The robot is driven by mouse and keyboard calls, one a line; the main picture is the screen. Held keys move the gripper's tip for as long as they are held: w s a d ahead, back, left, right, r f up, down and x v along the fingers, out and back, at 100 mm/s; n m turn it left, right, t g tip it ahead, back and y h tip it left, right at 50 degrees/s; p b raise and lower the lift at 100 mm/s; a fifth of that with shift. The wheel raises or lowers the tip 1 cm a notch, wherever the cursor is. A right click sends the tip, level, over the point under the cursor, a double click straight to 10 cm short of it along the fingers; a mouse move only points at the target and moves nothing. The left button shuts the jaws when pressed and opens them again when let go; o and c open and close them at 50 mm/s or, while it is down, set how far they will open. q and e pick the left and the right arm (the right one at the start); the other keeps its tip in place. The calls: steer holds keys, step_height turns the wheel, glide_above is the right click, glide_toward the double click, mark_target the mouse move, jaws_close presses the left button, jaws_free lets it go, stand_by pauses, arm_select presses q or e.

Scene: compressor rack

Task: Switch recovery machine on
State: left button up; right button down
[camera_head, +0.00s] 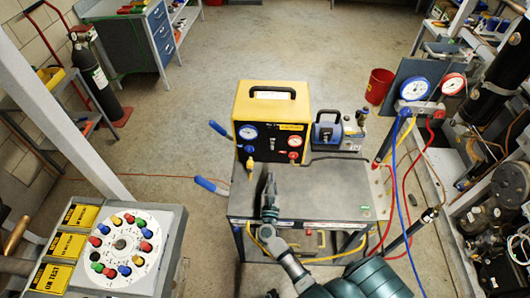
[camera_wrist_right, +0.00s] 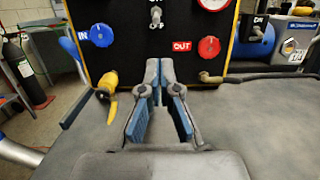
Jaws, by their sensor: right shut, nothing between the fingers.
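The recovery machine (camera_head: 272,98) is a yellow box with a black front panel, standing on a grey cart top. In the right wrist view its panel (camera_wrist_right: 130,60) fills the top. A small metal toggle switch (camera_wrist_right: 156,15) sits at upper middle, between a blue IN knob (camera_wrist_right: 102,34) and a red OUT knob (camera_wrist_right: 209,47). My right gripper (camera_head: 269,176) is shut and empty in front of the panel. In the right wrist view its fingertips (camera_wrist_right: 160,66) are below the switch and appear apart from it. My left gripper is not in view.
A small blue vacuum-pump-like unit (camera_head: 337,133) stands right of the machine. A yellow fitting (camera_wrist_right: 108,80) and a dark hose (camera_wrist_right: 258,76) leave the panel's lower corners. Gauges (camera_head: 414,88) with blue and red hoses hang at right. The cart top (camera_head: 335,190) is mostly clear.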

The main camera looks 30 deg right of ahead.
mark_target(272, 147)
steer(key=p+x, duration=0.1)
steer(key=x, duration=0.9)
steer(key=shift+r+p, duration=0.1)
steer(key=shift+p, duration=0.3)
steer(key=shift+a, duration=0.1)
steer(key=shift+a, duration=0.15)
steer(key=shift+r, duration=0.1)
